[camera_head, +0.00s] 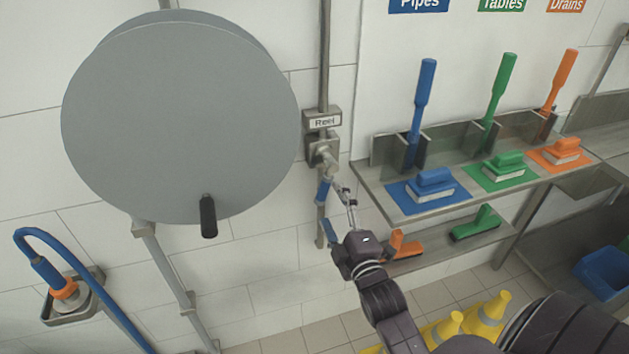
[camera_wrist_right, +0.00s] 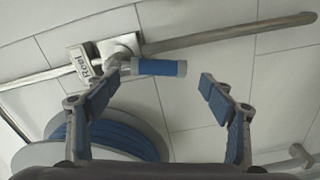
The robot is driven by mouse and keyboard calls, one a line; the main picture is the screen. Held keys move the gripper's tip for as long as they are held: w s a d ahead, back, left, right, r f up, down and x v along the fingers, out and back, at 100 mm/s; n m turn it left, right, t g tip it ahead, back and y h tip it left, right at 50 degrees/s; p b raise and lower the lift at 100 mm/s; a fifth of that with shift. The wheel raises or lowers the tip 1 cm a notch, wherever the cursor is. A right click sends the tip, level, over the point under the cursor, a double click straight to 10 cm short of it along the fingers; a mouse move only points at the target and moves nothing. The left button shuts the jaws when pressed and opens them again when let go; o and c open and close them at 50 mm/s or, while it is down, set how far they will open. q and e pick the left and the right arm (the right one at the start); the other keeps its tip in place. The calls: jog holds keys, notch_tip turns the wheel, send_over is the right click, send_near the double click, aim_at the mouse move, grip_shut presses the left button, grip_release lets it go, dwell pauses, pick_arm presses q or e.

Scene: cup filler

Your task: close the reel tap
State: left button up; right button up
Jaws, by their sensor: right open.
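The reel tap (camera_head: 322,150) sits on a vertical wall pipe, under a "Reel" label (camera_head: 322,122). Its blue handle (camera_head: 323,191) points down, roughly along the pipe. In the right wrist view, the tap body (camera_wrist_right: 118,47) is at the upper left and the blue handle (camera_wrist_right: 158,68) points right, slightly angled to the pipe. My right gripper (camera_head: 337,208) is open and empty, just below and right of the handle. In the wrist view its fingers (camera_wrist_right: 160,95) are wide apart, with the handle beyond them and no contact visible. My left gripper is out of view.
A large grey hose reel (camera_head: 180,115) with a black knob stands left of the tap. A steel shelf (camera_head: 400,213) with coloured brushes is to the right. Yellow cones (camera_head: 490,318) stand on the floor. A blue hose nozzle (camera_head: 50,275) hangs at the lower left.

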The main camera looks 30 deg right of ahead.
aim_at(325, 193)
jog(key=x, duration=0.3)
jog(key=shift+w+d+r+p, duration=0.1)
jog(key=shift+w+r+p, duration=0.15)
jog(key=shift+w+p, duration=0.1)
jog(key=shift+x, duration=1)
jog(key=shift+w+f, duration=0.2)
jog(key=shift+w, duration=0.2)
jog(key=shift+w+d, duration=0.1)
jog(key=c, duration=1.7)
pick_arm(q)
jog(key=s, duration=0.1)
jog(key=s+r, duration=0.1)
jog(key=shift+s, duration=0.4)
pick_arm(e)
jog(key=shift+w, duration=0.1)
